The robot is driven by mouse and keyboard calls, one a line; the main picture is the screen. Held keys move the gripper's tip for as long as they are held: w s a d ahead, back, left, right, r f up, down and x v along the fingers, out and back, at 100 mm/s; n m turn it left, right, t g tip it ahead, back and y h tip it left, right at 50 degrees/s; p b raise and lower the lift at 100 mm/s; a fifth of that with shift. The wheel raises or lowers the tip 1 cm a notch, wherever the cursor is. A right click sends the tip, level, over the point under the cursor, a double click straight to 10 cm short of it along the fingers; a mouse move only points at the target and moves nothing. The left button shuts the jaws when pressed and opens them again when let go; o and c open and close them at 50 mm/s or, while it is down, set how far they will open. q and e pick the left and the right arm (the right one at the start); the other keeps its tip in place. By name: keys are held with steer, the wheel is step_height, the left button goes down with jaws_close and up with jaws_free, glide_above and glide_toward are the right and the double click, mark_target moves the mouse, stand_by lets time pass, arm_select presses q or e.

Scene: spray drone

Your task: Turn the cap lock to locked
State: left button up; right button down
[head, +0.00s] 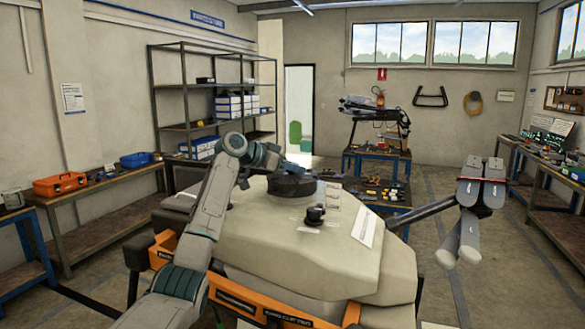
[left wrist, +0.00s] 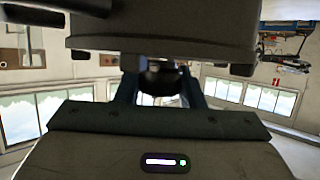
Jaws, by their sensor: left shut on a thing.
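The wide black cap (head: 292,186) sits on top of the drone's pale tank (head: 340,250) in the head view. My left gripper (head: 279,163) reaches it from the left, at its upper edge. In the left wrist view my left gripper (left wrist: 160,92) is shut, with its two fingers on either side of a dark rounded part (left wrist: 160,76) just under a wide dark body (left wrist: 160,35). No lock marking can be read in either view. My right gripper is not in view.
A small black knob (head: 315,214) and a white label (head: 364,223) are on the tank. A drone arm with grey motors (head: 470,225) sticks out to the right.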

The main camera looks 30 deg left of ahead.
arm_select(q)
steer(key=o, duration=1)
steer(key=shift+s+a, duration=0.1)
steer(key=shift+s, duration=0.05)
steer(key=b+v, duration=0.6)
steer(key=v, duration=0.4)
steer(key=shift+s+r, duration=0.2)
steer(key=shift+r, duration=0.05)
steer(key=shift+a, duration=0.15)
